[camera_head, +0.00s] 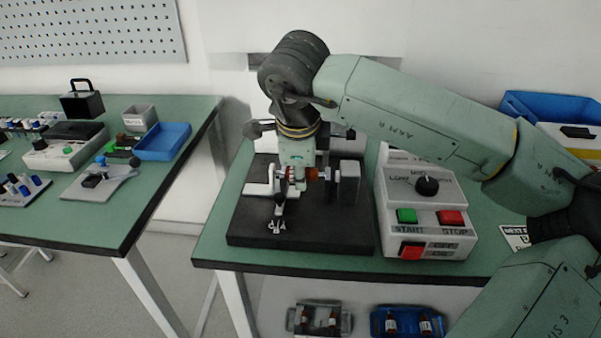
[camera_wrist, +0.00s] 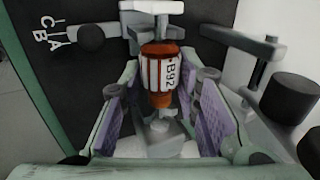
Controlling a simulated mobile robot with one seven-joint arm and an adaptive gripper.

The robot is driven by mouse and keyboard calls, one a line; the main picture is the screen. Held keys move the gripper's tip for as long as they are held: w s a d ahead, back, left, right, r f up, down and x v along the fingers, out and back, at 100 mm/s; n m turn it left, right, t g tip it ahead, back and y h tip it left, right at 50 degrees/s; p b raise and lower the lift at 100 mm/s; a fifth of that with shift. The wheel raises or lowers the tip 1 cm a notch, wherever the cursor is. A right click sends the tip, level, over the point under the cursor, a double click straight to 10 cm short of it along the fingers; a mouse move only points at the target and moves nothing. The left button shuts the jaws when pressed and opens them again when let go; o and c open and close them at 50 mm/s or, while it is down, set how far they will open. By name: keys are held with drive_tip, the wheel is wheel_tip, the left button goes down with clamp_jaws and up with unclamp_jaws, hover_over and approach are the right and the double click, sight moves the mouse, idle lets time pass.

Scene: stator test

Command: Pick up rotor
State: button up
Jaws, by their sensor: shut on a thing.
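The rotor (camera_wrist: 162,72) is an orange and silver cylinder with a white label reading B92. In the wrist view it lies between the purple pads of my gripper (camera_wrist: 165,115), its far end close to a grey block of the fixture. In the head view my gripper (camera_head: 291,186) points down over the black fixture base (camera_head: 250,225), and orange parts of the rotor (camera_head: 312,174) show beside the fingers. My gripper is shut on the rotor. The arm hides part of the fixture, and I cannot tell whether the rotor is clear of its supports.
A control box (camera_head: 428,220) with a green and a red button stands right of the fixture. A blue bin (camera_head: 535,105) is at the back right. A second table (camera_head: 130,215) on the left holds a blue tray (camera_head: 163,141) and small parts. A floor gap separates the tables.

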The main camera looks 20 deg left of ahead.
clamp_jaws()
drive_tip(key=shift+r, duration=0.1)
drive_tip(key=shift+r, duration=0.45)
wheel_tip(320, 180, up, 2)
drive_tip(key=shift+r+b, duration=0.15)
drive_tip(key=shift+b, duration=0.4)
drive_tip(key=s+r+b, duration=0.1)
drive_tip(key=s+b, duration=0.2)
drive_tip(key=s, duration=1.3)
drive_tip(key=shift+d+r, duration=0.35)
drive_tip(key=shift+d, duration=0.05)
drive_tip(key=shift+r, duration=0.1)
drive_tip(key=shift+r+p, duration=1.85)
drive_tip(key=shift+r, duration=0.55)
